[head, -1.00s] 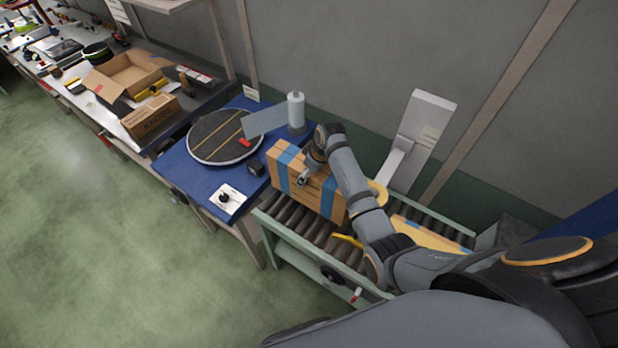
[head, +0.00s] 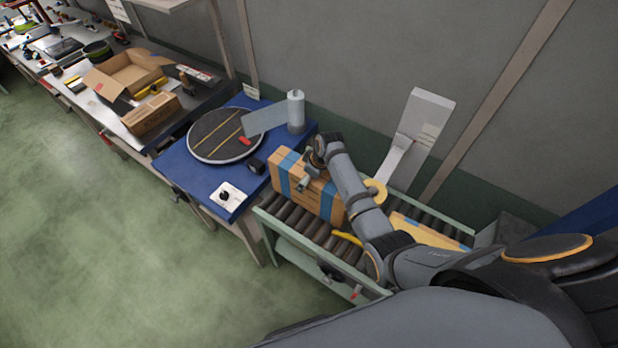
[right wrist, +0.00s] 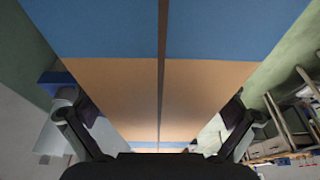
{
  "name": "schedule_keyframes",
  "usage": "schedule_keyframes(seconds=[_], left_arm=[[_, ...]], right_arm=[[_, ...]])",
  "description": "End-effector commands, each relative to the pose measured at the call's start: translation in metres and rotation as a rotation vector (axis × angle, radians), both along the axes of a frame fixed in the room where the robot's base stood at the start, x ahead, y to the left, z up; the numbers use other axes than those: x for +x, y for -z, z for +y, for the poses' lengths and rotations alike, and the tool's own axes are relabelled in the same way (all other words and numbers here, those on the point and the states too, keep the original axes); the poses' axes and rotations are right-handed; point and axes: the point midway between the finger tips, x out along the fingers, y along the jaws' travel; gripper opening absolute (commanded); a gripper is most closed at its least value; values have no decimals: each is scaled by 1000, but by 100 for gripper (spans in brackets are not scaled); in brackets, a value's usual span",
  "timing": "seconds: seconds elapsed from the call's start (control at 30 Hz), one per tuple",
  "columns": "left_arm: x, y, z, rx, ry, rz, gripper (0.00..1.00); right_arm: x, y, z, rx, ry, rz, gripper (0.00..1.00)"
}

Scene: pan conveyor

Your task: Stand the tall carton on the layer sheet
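My right gripper (head: 304,184) is at the carton's top in the head view. In the right wrist view its fingers (right wrist: 160,128) are spread on either side of the carton, with small gaps apparent. My left gripper is not in view.
A blue table (head: 190,180) adjoins the conveyor's left end, with a round dark turntable (head: 212,148) and a grey roll post (head: 296,112). Rollers (head: 290,215) show beside the carton. A tall pale panel (head: 425,125) stands behind. An open box (head: 130,75) sits on the far bench.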

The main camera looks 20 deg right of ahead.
Motion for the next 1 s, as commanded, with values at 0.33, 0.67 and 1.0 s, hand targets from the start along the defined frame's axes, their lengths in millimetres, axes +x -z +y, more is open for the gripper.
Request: schedule_keyframes(seconds=[0.33,0.67,1.0], left_arm=[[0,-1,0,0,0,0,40],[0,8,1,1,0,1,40],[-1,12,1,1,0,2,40]], right_arm=[[-1,-7,-1,0,0,-1,98],[-17,-78,-15,-1,0,-5,98],[-28,-117,-22,0,0,0,98]])
